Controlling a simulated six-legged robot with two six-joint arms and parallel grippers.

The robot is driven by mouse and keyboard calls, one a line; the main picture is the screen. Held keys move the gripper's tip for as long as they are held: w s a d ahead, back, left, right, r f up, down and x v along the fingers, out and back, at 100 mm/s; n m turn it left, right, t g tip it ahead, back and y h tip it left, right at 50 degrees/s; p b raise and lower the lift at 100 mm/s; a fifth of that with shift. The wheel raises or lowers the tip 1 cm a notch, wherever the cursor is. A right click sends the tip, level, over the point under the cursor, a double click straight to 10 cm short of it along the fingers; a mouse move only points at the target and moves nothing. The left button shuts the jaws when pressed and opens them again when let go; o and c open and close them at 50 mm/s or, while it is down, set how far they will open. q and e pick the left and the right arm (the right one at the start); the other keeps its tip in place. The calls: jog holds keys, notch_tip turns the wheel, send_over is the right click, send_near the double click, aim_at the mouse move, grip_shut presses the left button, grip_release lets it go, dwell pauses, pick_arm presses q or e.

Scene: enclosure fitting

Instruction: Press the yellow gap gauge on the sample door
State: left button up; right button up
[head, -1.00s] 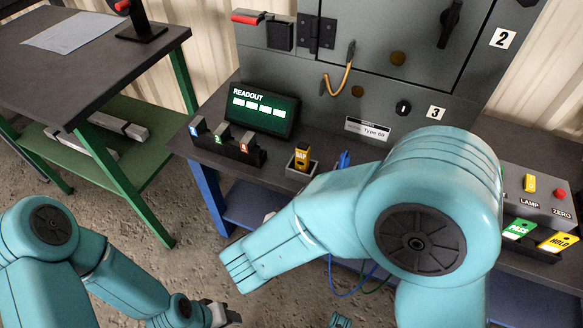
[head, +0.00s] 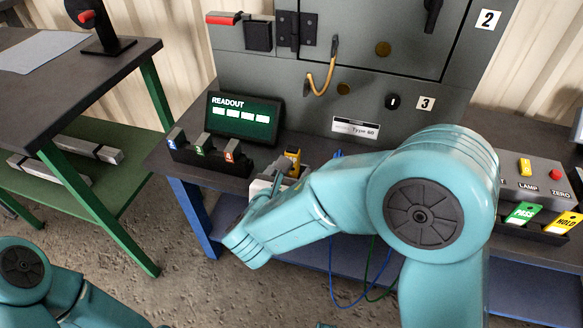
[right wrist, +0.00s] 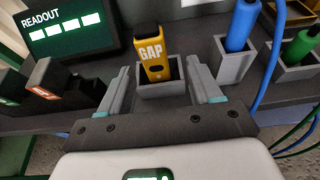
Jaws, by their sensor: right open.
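The yellow gap gauge (head: 293,155), marked GAP, stands upright in a small grey holder on the bench; it also shows in the right wrist view (right wrist: 150,48). My right gripper (head: 284,171) is at the gauge. In the right wrist view its open fingers (right wrist: 158,86) are on either side of the holder (right wrist: 160,91), with the gauge between them; I see no grip on it. The sample door (head: 385,28) is the upper grey panel of the enclosure, partly cut off. My left gripper is out of view; only its arm shows at lower left.
A READOUT screen (head: 245,118) with white bars and a rack of numbered blocks (head: 210,156) stand left of the gauge. Blue (right wrist: 241,24) and green (right wrist: 301,44) tools stand in holders to the right. PASS and HOLD tags (head: 523,213) are far right.

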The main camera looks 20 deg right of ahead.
aim_at(292, 175)
jog(key=x, duration=0.2)
jog(key=b+x, duration=0.1)
jog(key=x, duration=0.1)
jog(key=shift+w+f+b, duration=0.1)
jog(key=shift+w+b, duration=0.2)
jog(key=shift+w, duration=0.15)
jog(key=shift+w+d, duration=0.15)
jog(key=shift+w, duration=0.1)
jog(key=c, duration=1.1)
jog(key=shift+c, duration=0.2)
